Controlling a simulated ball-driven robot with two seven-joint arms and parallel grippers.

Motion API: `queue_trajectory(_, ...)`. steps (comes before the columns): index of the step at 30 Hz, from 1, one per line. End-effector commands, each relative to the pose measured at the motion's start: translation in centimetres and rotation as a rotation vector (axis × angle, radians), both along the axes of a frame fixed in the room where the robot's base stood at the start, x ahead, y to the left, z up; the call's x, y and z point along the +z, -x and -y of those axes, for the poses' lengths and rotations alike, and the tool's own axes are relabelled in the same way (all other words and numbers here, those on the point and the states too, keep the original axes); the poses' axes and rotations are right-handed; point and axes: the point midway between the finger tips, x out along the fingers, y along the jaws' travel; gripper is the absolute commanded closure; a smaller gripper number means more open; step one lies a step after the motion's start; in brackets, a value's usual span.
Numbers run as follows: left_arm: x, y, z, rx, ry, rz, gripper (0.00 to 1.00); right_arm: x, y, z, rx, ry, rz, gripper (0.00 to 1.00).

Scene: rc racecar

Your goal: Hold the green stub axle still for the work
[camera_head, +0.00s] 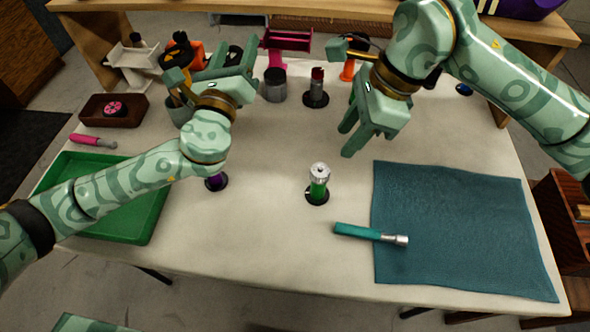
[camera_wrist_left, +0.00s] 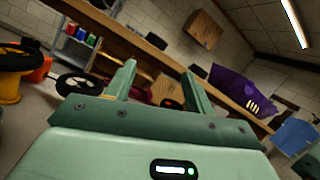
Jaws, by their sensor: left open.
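The green stub axle (camera_head: 318,188) stands upright in a dark round base on the table, with a silver piece on its top. My left gripper (camera_head: 232,58) is up and to the left of it, far from it, with its fingers pointing toward the back of the table. In the left wrist view its two fingers (camera_wrist_left: 160,82) are apart with nothing between them. My right gripper (camera_head: 348,140) is above and a little right of the axle, fingers pointing down, apart and empty. Neither gripper touches the axle.
A teal-handled tool (camera_head: 358,231) lies in front of the axle, reaching onto a blue mat (camera_head: 460,230). A purple part (camera_head: 216,182) stands left, near a green tray (camera_head: 150,225). A red-topped part (camera_head: 317,85) and grey cylinder (camera_head: 275,85) stand behind. Table around the axle is clear.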

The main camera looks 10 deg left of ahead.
Motion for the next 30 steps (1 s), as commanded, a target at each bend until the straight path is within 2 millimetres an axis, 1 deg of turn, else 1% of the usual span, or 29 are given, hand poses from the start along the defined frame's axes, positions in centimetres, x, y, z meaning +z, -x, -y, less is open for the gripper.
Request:
queue_trajectory(1,-2.5,1.8,2.1,-0.077,-0.063,-0.047,0.46,-0.1,0.0,0.0,0.000,0.000,-0.001,0.64)
queue_trajectory(2,-3.8,2.9,3.4,-0.127,-0.107,-0.072,0.46,-0.1,0.0,0.0,0.000,0.000,-0.001,0.64)
queue_trajectory(3,-5.5,4.4,4.9,-0.192,-0.164,-0.097,0.46,-0.1,0.0,0.0,0.000,0.000,-0.001,0.64)
queue_trajectory(5,-7.5,6.8,7.0,-0.286,-0.239,-0.122,0.46,-0.1,0.0,0.0,0.000,0.000,-0.001,0.64)
queue_trajectory(6,-8.6,8.5,8.2,-0.344,-0.283,-0.131,0.46,-0.1,0.0,0.0,0.000,0.000,-0.001,0.64)
queue_trajectory(9,-10.7,12.2,10.8,-0.472,-0.367,-0.136,0.46,0.0,0.0,0.0,0.000,0.000,-0.001,0.64)
queue_trajectory(12,-11.8,15.0,12.4,-0.562,-0.422,-0.125,0.46,0.0,0.0,0.0,0.000,0.000,0.000,0.64)
queue_trajectory(13,-12.0,15.6,12.7,-0.581,-0.432,-0.122,0.46,0.0,0.0,0.0,0.000,0.000,0.000,0.64)
queue_trajectory(15,-12.3,16.6,13.3,-0.614,-0.451,-0.115,0.46,0.0,0.0,0.0,0.000,0.000,0.000,0.64)
queue_trajectory(18,-12.8,17.3,13.6,-0.633,-0.460,-0.108,0.46,0.0,0.0,0.0,0.000,0.000,0.000,0.64)
queue_trajectory(20,-13.2,17.3,13.7,-0.636,-0.461,-0.105,0.46,0.0,0.0,0.0,0.000,0.000,0.000,0.64)
queue_trajectory(23,-14.5,17.3,13.7,-0.634,-0.460,-0.107,0.46,0.0,0.0,0.0,0.000,0.000,0.000,0.64)
queue_trajectory(24,-15.2,17.3,13.7,-0.634,-0.462,-0.111,0.46,0.0,0.0,0.0,0.000,0.000,0.000,0.64)
queue_trajectory(27,-15.9,17.3,14.2,-0.639,-0.449,-0.102,0.46,0.0,0.0,0.0,0.000,0.000,0.000,0.64)
queue_trajectory(30,-17.1,17.3,13.9,-0.633,-0.452,-0.106,0.46,0.0,0.0,0.0,0.000,0.000,0.000,0.64)
